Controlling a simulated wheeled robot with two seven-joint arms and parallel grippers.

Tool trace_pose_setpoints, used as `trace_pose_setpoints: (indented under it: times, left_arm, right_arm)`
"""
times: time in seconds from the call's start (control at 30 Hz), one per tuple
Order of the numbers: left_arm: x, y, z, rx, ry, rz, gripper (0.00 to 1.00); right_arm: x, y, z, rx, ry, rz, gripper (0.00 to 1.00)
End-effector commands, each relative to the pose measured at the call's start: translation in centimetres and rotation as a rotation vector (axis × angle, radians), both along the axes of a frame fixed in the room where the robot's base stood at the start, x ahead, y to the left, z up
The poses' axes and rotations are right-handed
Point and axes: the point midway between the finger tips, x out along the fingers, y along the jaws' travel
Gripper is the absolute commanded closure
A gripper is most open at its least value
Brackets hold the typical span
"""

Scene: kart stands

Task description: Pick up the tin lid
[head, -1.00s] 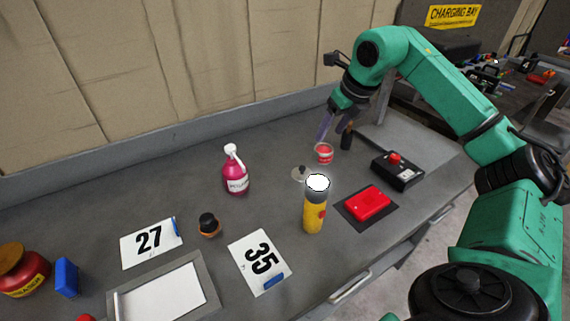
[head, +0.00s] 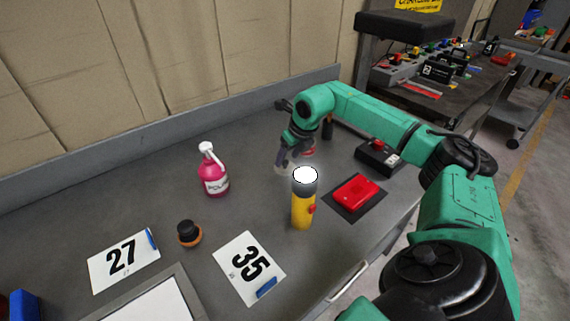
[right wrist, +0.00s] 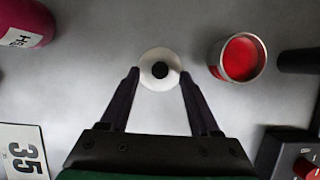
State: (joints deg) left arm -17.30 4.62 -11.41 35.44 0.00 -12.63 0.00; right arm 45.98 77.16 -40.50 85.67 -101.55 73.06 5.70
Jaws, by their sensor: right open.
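The tin lid (right wrist: 160,80) is a pale disc with a black knob, lying flat on the grey table. In the right wrist view it sits just ahead of and between the fingertips of my open right gripper (right wrist: 160,76). In the head view my right gripper (head: 284,168) is low over the table, behind the yellow torch, and mostly hides the lid. The jaws hold nothing. The open tin (right wrist: 240,58), red inside, stands to the right of the lid. My left gripper is not in view.
A yellow torch (head: 302,208) stands in front of the lid. A pink bottle (head: 214,172) is to its left. A red case (head: 357,191) lies on a dark mat at right, with a black button box (head: 377,158) behind. Number cards (head: 248,266) lie in front.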

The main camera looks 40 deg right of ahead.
Motion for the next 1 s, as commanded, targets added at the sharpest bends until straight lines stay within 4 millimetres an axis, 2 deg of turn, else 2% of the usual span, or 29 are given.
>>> trace_pose_setpoints:
  times: [0.03,0.13,0.33,0.5,0.83,1.0]
  left_arm:
    - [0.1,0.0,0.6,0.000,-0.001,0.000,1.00]
    - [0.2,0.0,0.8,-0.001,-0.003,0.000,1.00]
    - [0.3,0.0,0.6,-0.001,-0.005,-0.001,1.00]
    - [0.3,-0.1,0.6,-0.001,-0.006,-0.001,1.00]
    - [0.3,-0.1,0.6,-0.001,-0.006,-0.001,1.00]
    - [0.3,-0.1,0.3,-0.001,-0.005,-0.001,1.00]
  right_arm:
    - [0.4,0.1,-0.6,0.003,0.003,0.000,0.37]
    - [0.8,0.0,-1.7,0.001,0.000,0.000,0.37]
    - [0.9,0.0,-2.0,0.000,-0.001,0.001,0.37]
    - [0.9,0.0,-2.0,0.000,-0.001,0.001,1.00]
    - [0.9,0.0,-1.8,0.000,-0.002,0.001,1.00]
    - [1.0,0.0,-0.3,0.000,-0.004,0.000,1.00]
